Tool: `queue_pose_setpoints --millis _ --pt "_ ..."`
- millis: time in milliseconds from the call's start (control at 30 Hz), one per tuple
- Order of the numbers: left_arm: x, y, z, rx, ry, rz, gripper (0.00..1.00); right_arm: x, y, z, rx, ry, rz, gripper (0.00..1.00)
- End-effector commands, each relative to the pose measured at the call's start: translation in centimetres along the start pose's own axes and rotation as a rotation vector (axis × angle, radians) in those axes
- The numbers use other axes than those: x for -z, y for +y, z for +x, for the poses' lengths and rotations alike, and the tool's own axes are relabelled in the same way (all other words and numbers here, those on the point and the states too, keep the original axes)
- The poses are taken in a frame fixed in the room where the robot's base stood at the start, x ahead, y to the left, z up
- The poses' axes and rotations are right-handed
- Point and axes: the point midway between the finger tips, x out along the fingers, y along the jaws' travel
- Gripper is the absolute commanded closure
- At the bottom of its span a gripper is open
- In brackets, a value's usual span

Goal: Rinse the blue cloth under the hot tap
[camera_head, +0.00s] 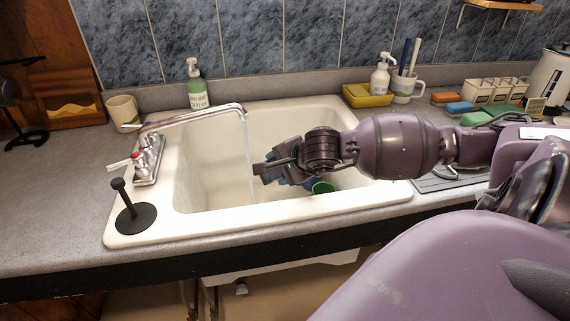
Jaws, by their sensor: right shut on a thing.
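My right gripper (268,168) reaches into the white sink from the right. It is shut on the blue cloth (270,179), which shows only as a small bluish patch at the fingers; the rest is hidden. The chrome tap (195,116) arches over the sink, and a thin water stream (249,150) falls from its spout. The cloth is just right of the stream; I cannot tell whether they touch. A red mark (137,156) shows by the tap handles on the sink's left rim. My left gripper is not in view.
A green item (322,187) lies in the sink (190,185), below my right wrist. A black plunger-like item (135,210) stands on the front left rim. A soap bottle (196,85) and a beige mug (122,112) stand behind. The left counter is mostly clear.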

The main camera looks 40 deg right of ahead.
Motion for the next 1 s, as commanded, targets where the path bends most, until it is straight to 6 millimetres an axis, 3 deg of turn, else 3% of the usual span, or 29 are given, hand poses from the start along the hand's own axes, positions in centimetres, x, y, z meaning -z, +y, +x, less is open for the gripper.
queue_pose_setpoints --millis 800,1000 --pt "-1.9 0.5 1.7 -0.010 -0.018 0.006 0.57 -1.2 -5.3 5.9 -0.002 -0.001 0.001 0.67" --pt "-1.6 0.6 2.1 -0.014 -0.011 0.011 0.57 -1.4 -6.4 7.1 -0.002 -0.002 0.001 0.67"
